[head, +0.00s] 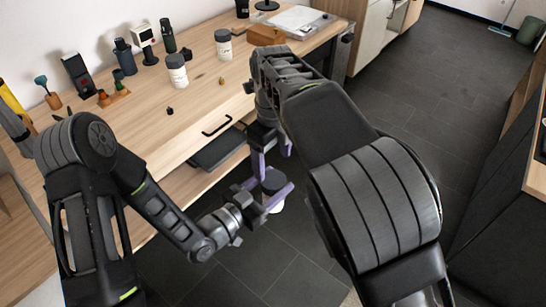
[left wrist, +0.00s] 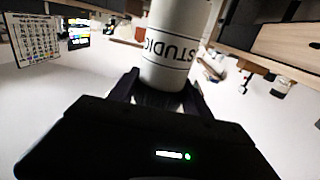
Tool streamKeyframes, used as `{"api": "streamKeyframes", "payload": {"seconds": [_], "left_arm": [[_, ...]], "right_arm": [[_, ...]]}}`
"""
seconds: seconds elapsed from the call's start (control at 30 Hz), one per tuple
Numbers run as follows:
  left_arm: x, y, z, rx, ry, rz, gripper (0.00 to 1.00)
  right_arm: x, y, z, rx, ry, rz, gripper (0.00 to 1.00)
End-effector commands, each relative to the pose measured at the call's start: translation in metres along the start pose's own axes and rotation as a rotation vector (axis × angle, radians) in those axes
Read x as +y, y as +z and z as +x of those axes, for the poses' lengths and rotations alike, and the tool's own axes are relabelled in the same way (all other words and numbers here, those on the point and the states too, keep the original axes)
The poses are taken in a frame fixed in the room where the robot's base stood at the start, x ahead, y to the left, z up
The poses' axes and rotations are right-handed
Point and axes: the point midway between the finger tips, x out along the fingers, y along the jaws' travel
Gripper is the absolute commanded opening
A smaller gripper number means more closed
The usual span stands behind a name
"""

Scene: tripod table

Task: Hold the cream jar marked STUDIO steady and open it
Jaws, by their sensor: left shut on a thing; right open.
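The cream jar marked STUDIO (left wrist: 172,48) is between my left gripper's fingers in the left wrist view, its lettering upside down there. In the head view its dark lid (head: 273,179) and a bit of its pale body (head: 277,205) show. My left gripper (head: 266,196) is shut around the jar and holds it upright in the air in front of the table. My right gripper (head: 271,157) points down just above the lid, its purple fingers open. I cannot tell whether a fingertip touches the lid. Most of the jar's body is hidden by the left fingers in the head view.
The wooden table (head: 190,110) holds two pale dark-lidded jars (head: 177,72) (head: 223,45), dark bottles (head: 124,57), a wooden block (head: 266,35) and small pieces. An open drawer or shelf (head: 218,148) lies behind my grippers. Below the jar is free dark floor (head: 255,262).

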Motion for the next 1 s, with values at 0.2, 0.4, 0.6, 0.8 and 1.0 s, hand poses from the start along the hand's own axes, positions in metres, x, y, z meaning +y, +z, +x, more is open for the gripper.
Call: {"api": "streamKeyframes", "payload": {"seconds": [0.2, 0.4, 0.6, 0.8, 1.0], "left_arm": [[0.000, 0.000, 0.000, 0.001, 0.000, 0.000, 0.00], [0.000, 0.000, 0.000, 0.001, 0.000, 0.000, 0.00], [0.000, 0.000, 0.000, 0.001, 0.000, 0.000, 0.00], [0.000, 0.000, 0.000, 0.001, 0.000, 0.000, 0.00], [0.000, 0.000, 0.000, 0.001, 0.000, 0.000, 0.00]], "right_arm": [[0.000, -0.001, 0.023, 0.003, 0.001, 0.001, 0.75], [0.000, -0.001, 0.054, 0.004, 0.002, 0.000, 0.75], [0.000, 0.000, 0.074, 0.002, 0.000, 0.000, 0.75], [0.000, 0.000, 0.078, 0.000, 0.000, 0.000, 0.75], [0.000, 0.000, 0.077, 0.000, 0.000, -0.001, 0.70]]}}
